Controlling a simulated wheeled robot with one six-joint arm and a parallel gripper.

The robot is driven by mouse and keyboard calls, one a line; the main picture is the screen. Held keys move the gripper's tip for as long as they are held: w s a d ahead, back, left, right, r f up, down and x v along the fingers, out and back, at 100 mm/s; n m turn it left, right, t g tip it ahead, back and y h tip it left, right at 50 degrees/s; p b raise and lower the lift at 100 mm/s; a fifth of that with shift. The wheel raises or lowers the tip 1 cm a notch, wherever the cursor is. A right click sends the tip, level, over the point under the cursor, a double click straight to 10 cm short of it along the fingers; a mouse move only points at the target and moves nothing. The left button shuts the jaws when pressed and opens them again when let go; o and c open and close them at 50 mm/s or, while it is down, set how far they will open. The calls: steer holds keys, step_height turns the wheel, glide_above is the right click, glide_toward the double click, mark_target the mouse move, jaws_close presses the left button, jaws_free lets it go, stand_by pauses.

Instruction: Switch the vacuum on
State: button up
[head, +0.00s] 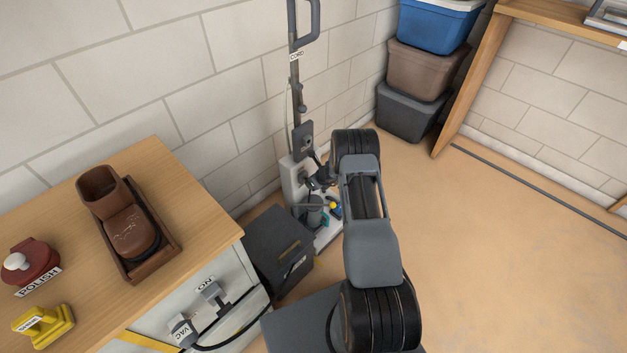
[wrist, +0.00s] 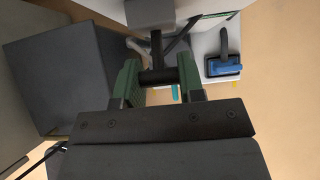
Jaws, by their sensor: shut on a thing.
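A tall upright machine with a dark pole (head: 294,85), probably the vacuum, stands against the block wall in the head view. A "CORD" tag hangs near its looped top handle (head: 313,20). My gripper (head: 314,182) is at its lower part, largely hidden by my arm. In the wrist view, my green-padded gripper (wrist: 158,78) is shut on a dark crossbar (wrist: 157,76), whose stem meets a grey block (wrist: 150,12). I cannot tell which machine part this is. On the cabinet front, a grey piece is tagged "VAC" (head: 182,331) and another "ON" (head: 209,288).
A dark grey box (head: 277,245) stands on the floor between cabinet and machine. A blue-based brush (wrist: 223,64) lies on a pale surface right of my gripper. Stacked bins (head: 412,108) fill the corner. The wooden cabinet top (head: 190,210) holds several items. Floor at right is clear.

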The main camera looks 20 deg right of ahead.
stand_by(0.3)
steer(key=o, duration=0.9)
steer(key=shift+o, duration=0.2)
steer(key=p+v, duration=0.2)
steer(key=v, duration=1.1)
steer(key=shift+s+r, duration=0.25)
steer(key=shift+r, duration=0.05)
